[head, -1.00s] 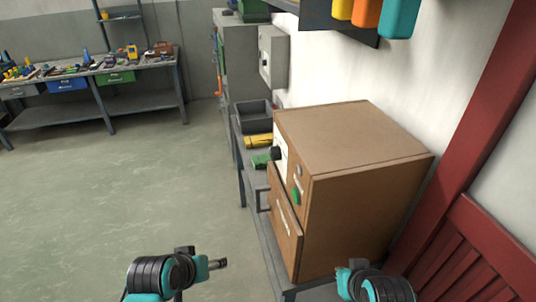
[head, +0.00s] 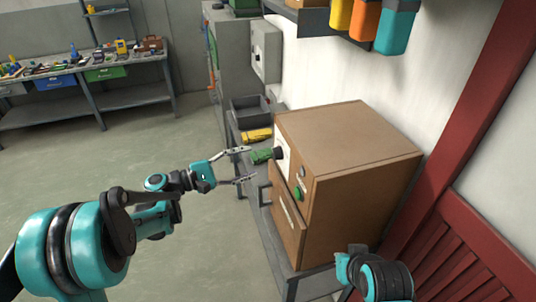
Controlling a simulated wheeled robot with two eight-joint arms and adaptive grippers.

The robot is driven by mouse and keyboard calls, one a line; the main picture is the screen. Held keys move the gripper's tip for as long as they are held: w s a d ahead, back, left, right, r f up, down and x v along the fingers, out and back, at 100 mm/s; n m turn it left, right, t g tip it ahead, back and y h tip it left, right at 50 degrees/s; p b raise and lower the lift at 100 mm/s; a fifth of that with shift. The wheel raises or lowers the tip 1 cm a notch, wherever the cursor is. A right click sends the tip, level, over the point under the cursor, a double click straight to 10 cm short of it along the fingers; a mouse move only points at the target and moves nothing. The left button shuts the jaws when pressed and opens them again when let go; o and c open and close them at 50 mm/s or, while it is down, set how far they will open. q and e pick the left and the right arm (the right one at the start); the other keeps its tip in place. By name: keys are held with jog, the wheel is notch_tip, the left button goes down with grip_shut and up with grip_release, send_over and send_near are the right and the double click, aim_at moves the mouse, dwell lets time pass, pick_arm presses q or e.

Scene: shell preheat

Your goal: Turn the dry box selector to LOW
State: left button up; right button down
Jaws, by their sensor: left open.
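The dry box is a brown cabinet (head: 355,190) on a grey bench at the right of the head view. Its front faces left and carries a white panel (head: 282,155) with a black selector knob (head: 278,153). A round grey part and a green button (head: 298,193) sit lower on the front. My left gripper (head: 245,165) is open, its two fingers spread, pointing right toward the knob and short of it. The selector's setting and labels are too small to read. My right arm shows at the bottom right, but its gripper fingers are not in view.
A yellow tool (head: 257,135) and a green object (head: 262,156) lie on the bench near the knob. A grey bin (head: 250,110) stands behind them. A drawer-like front with a handle juts from the cabinet's lower left. A red rail (head: 460,250) stands at right.

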aim_at(274, 154)
pick_arm(q)
jog(key=x, duration=0.7)
jog(key=shift+w+d+b, duration=0.15)
jog(key=shift+d+b, duration=0.15)
jog(key=shift+b, duration=0.05)
jog(key=c, duration=1.2)
